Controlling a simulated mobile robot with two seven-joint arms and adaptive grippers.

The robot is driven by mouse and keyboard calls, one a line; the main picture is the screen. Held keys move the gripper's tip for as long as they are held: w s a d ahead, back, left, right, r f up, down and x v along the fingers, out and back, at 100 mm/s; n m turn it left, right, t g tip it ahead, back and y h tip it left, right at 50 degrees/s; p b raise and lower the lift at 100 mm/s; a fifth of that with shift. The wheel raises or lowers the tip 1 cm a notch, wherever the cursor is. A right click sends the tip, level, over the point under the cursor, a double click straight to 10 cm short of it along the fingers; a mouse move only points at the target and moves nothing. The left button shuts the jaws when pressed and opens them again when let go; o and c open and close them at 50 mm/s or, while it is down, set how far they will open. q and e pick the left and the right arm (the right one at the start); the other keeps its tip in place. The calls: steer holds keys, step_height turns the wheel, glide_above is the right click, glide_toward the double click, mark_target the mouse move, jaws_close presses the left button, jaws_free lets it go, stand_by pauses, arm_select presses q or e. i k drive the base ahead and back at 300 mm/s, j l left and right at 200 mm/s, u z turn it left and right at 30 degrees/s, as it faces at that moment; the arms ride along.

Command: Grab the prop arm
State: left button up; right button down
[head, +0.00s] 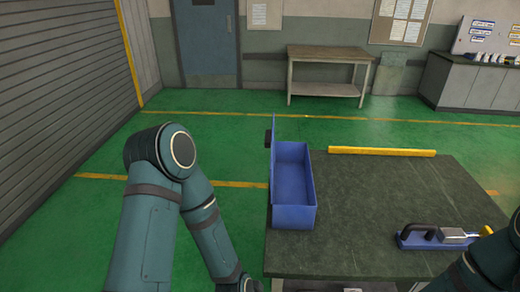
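A long yellow bar (382,152) lies along the far edge of the dark table (375,195); I cannot tell for sure whether it is the prop arm. An open blue box (293,215) stands at the table's left side, with an upright blue panel (273,150) along its left edge. A blue device (435,243) with a black handle and a metal block lies near the front right, partly hidden by my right arm. My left arm reaches down past the table's left side and my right arm enters at the lower right. Both grippers are out of the picture.
The middle of the table is clear between the box, bar and device. A small black part (268,136) shows beside the blue panel. A wooden bench (328,54) stands by the far wall, and a grey cabinet (475,82) at the back right. Green floor lies between.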

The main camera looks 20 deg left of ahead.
mark_target(450, 239)
steer(key=j, duration=0.6)
steer(key=i+j, duration=0.15)
steer(key=j, duration=0.45)
steer(key=z, duration=1.45)
steer(key=i+l+u, duration=0.1)
steer(key=i+l, duration=0.35)
steer(key=i+l+u, duration=0.1)
steer(key=i+l, duration=0.3)
steer(key=l, duration=0.15)
